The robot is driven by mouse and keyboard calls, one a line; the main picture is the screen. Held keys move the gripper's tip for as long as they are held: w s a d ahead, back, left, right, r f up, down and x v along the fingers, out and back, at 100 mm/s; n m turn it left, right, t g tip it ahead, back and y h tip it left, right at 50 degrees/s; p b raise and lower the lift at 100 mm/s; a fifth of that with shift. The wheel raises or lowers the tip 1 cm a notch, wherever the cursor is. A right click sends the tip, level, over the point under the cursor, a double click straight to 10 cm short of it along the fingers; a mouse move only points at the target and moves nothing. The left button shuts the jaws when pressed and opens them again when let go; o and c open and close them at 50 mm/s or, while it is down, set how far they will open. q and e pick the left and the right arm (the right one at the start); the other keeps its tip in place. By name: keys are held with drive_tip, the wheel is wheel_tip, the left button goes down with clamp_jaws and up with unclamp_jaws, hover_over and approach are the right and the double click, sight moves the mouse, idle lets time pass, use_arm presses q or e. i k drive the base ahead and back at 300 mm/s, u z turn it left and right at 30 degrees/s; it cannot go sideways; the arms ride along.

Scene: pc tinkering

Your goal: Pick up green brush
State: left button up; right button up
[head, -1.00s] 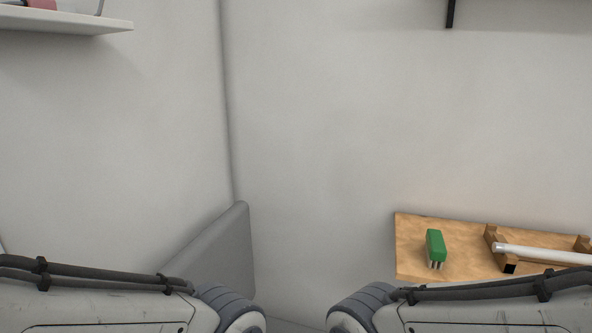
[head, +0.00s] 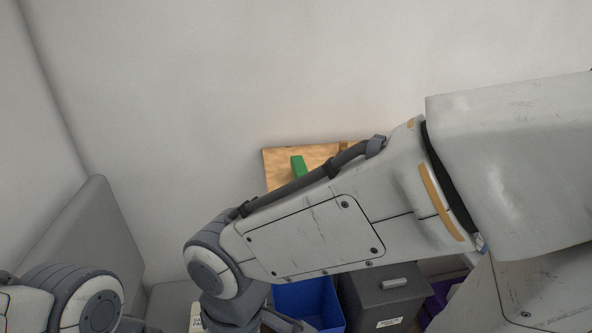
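The green brush (head: 298,166) stands on a wooden board (head: 278,158) against the back wall, near the middle of the head view. Its lower part is hidden behind my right arm, which crosses the view from the right. My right gripper is not visible; only the wrist part of that arm shows at the bottom edge. My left arm shows only as a joint at the bottom left, and its gripper is out of view.
A blue bin (head: 318,300) and a dark grey box (head: 384,296) with a label sit below my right arm. A purple container (head: 437,298) is to their right. A grey panel (head: 88,240) stands at the left. The wall above the board is bare.

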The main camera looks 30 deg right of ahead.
sight(298, 168)
drive_tip(key=u, duration=2.05)
drive_tip(key=k, duration=1.3)
drive_tip(key=z, duration=2.05)
drive_tip(key=i, duration=0.5)
